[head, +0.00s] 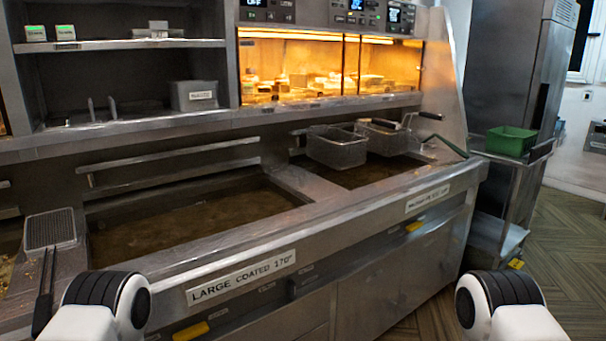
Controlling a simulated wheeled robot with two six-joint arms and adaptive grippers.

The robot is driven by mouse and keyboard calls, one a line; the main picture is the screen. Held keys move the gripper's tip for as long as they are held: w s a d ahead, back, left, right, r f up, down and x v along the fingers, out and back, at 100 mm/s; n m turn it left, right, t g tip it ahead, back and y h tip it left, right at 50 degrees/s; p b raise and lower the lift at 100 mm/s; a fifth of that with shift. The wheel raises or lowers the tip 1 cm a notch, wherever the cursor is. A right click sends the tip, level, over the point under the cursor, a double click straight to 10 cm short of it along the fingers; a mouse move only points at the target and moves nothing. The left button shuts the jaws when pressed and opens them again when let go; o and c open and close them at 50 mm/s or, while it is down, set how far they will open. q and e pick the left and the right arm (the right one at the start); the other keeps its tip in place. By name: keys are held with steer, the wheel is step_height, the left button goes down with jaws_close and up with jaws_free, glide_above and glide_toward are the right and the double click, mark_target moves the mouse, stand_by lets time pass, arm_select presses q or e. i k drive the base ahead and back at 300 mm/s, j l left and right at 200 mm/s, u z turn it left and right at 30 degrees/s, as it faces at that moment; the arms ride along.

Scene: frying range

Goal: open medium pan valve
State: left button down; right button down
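The medium pan (372,178) is the right-hand frying vat in the head view, with dark oil in it and wire baskets (338,148) over its back part. A white label (427,198) on the front edge marks it; its small print is hard to read. Below that label a small yellow handle (414,226) shows on the front panel, possibly the valve; its open or shut position cannot be told. Only white and black parts of my two arms show at the bottom left and bottom right. Neither gripper is in view.
The large pan (190,217) lies left of the medium pan, labelled "LARGE COATED 170" (240,278), with another yellow handle (190,331) below. A trolley (498,225) carrying a green tub (511,141) stands at the range's right end. Floor (545,235) is clear at right.

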mark_target(411, 227)
steer(key=i+l, duration=0.3)
steer(key=l, duration=0.3)
steer(key=i+l, duration=0.3)
steer(key=l, duration=0.3)
steer(key=i+l, duration=0.3)
steer(key=l, duration=0.3)
steer(key=i+l, duration=0.3)
steer(key=l, duration=0.3)
steer(key=i+l+u, duration=0.1)
steer(key=i+l, duration=0.2)
steer(key=l, duration=0.3)
steer(key=i+l, duration=0.25)
steer(key=l, duration=0.35)
steer(key=i+l, duration=0.3)
steer(key=l, duration=0.35)
steer(key=i+l, duration=0.3)
steer(key=l, duration=0.3)
